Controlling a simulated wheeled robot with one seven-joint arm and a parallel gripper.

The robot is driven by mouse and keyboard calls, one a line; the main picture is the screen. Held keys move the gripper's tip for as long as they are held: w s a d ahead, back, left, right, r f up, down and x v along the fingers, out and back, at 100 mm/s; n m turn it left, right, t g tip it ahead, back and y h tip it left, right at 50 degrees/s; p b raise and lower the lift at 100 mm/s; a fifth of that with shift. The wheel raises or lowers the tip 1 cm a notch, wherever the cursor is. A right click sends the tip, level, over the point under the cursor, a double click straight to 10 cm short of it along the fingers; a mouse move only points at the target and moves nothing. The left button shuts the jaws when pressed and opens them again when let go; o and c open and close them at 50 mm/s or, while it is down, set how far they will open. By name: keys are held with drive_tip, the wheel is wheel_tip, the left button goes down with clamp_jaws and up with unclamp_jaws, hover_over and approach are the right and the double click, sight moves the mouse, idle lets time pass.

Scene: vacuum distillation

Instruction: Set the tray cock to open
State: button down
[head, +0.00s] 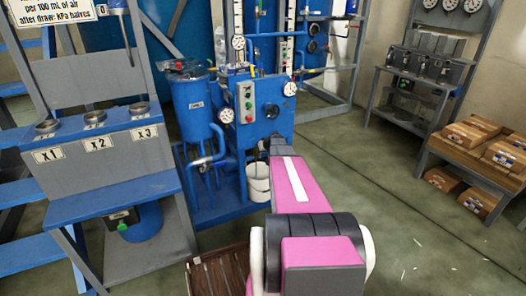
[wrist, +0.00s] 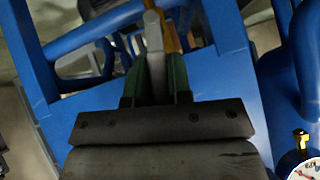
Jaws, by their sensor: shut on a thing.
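In the wrist view, my gripper (wrist: 156,82) has its two green fingers closed around a light grey bar (wrist: 153,45), which looks like the lever of the tray cock. A yellow-orange part (wrist: 171,36) lies just right of the bar, partly hidden by the fingers. The cock's body and the lever's exact setting are hidden. In the head view, my pink arm reaches toward the blue distillation unit (head: 262,112), and my gripper and the cock are hidden behind it.
Blue pipes and frame surround my gripper closely, and a gauge (wrist: 306,170) shows at the lower right. Open floor (head: 420,235) lies to the right.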

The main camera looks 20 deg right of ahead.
drive_tip(key=shift+a+n+h, duration=0.3)
drive_tip(key=shift+a+h, duration=0.15)
drive_tip(key=shift+h, duration=0.35)
drive_tip(key=c, duration=1)
unclamp_jaws()
drive_tip(key=shift+c, duration=0.2)
drive_tip(key=shift+s, duration=0.1)
drive_tip(key=v, duration=1)
drive_tip(key=shift+s+r, duration=0.2)
drive_tip(key=shift+s, duration=0.1)
drive_tip(key=s+a+f+g+h, duration=0.1)
drive_tip(key=s+a+g, duration=0.7)
drive_tip(key=s+a, duration=1.8)
drive_tip(key=shift+f+g, duration=0.4)
drive_tip(key=shift+f, duration=0.35)
